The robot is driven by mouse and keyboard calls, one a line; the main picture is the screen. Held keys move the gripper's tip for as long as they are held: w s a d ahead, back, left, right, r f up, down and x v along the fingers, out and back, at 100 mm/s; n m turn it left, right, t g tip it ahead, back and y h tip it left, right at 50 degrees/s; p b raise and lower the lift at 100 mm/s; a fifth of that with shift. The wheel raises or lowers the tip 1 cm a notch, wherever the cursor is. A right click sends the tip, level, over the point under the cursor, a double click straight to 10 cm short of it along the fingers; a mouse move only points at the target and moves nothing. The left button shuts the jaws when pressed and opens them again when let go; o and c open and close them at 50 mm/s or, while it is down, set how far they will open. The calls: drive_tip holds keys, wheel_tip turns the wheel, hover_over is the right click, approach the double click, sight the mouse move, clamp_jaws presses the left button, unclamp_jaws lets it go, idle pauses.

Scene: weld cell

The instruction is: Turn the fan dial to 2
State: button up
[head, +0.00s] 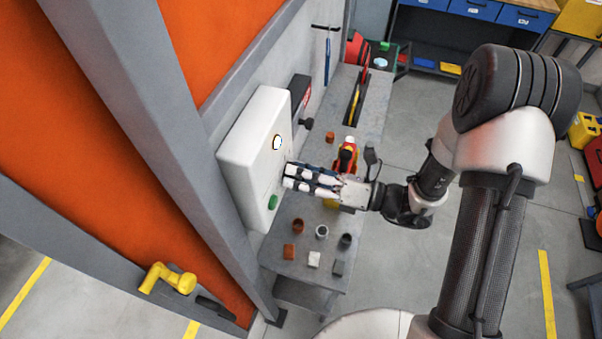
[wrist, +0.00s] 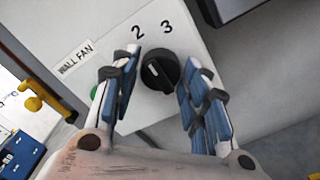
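The fan dial (wrist: 160,71) is a round black knob with a white mark on the white box. The printed numbers 2 and 3 stand above it in the wrist view. The mark sits on the knob's left part, not toward the 3; I cannot tell its exact setting. My gripper (wrist: 162,66) is open, with one blue-padded finger on each side of the knob and small gaps seeming to show. In the head view my gripper (head: 288,177) is at the front face of the white box (head: 249,150), and its fingers hide the dial.
A "WALL FAN" label (wrist: 76,56) and a green button (head: 272,202) are on the box. Below, a grey bench (head: 300,275) holds small cups and blocks. A red-and-yellow object (head: 346,158) stands close behind my gripper.

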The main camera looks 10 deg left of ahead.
drive_tip(key=shift+o, duration=1.1)
drive_tip(key=shift+d, duration=0.15)
drive_tip(key=s+d, duration=0.1)
drive_tip(key=d, duration=1)
drive_tip(key=shift+d, duration=0.4)
